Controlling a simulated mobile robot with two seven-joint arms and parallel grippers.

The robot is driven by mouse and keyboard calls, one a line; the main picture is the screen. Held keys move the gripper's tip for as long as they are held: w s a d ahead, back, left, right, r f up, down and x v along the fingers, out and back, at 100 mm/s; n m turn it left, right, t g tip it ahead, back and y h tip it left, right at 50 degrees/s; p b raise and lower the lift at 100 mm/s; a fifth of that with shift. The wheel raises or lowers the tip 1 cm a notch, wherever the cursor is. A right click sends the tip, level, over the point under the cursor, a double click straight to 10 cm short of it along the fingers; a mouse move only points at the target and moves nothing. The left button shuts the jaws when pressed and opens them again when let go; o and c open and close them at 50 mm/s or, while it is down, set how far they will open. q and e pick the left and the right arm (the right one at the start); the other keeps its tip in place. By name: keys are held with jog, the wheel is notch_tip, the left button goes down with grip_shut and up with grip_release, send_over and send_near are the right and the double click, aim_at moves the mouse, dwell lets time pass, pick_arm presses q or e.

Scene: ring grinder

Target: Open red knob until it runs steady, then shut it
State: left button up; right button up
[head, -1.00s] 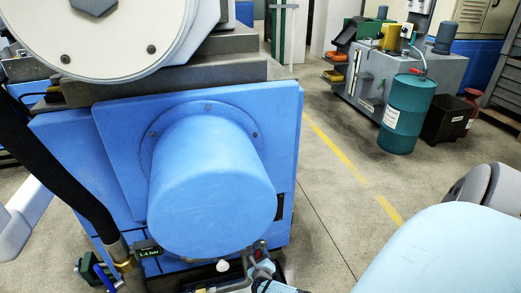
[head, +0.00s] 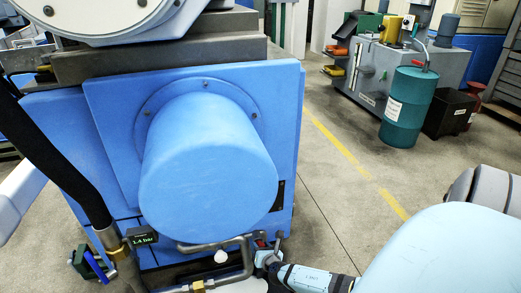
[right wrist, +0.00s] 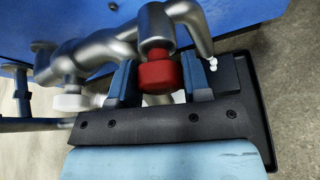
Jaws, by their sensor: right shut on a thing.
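The red knob (right wrist: 160,72) sits on a grey metal pipe fitting in the right wrist view. My right gripper (right wrist: 160,88) is shut on it, with one blue-grey finger on each side. In the head view my right gripper (head: 268,257) is at the pipework below the big blue cylinder, and only a small bit of the red knob (head: 261,244) shows beside it. A small display (head: 142,239) reads 1.4 bar. My left gripper is not in view.
The blue machine housing (head: 208,160) stands close above the pipes. A white knob (head: 221,256) is left of the red one. A black hose (head: 55,160) runs down at left. A teal drum (head: 405,108) stands far right; the floor between is clear.

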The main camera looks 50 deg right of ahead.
jog(key=shift+f+m+t+y+b, duration=0.1)
jog(key=shift+m+t+y+b, duration=0.4)
jog(key=shift+m, duration=0.3)
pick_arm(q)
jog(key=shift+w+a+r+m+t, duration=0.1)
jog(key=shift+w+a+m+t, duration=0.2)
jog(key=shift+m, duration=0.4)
pick_arm(e)
jog(key=shift+m+t+y, duration=0.4)
jog(key=shift+m, duration=0.7)
jog(key=o, duration=0.6)
jog(key=shift+o, duration=0.2)
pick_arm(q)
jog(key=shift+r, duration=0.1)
pick_arm(e)
jog(key=shift+s+r, duration=0.2)
jog(key=shift+s, duration=0.1)
pick_arm(q)
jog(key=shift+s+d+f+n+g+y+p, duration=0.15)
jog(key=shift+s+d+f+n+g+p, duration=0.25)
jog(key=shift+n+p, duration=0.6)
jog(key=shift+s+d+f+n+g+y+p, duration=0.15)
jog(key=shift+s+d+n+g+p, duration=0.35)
jog(key=shift+p, duration=0.75)
pick_arm(e)
jog(key=v, duration=1.3)
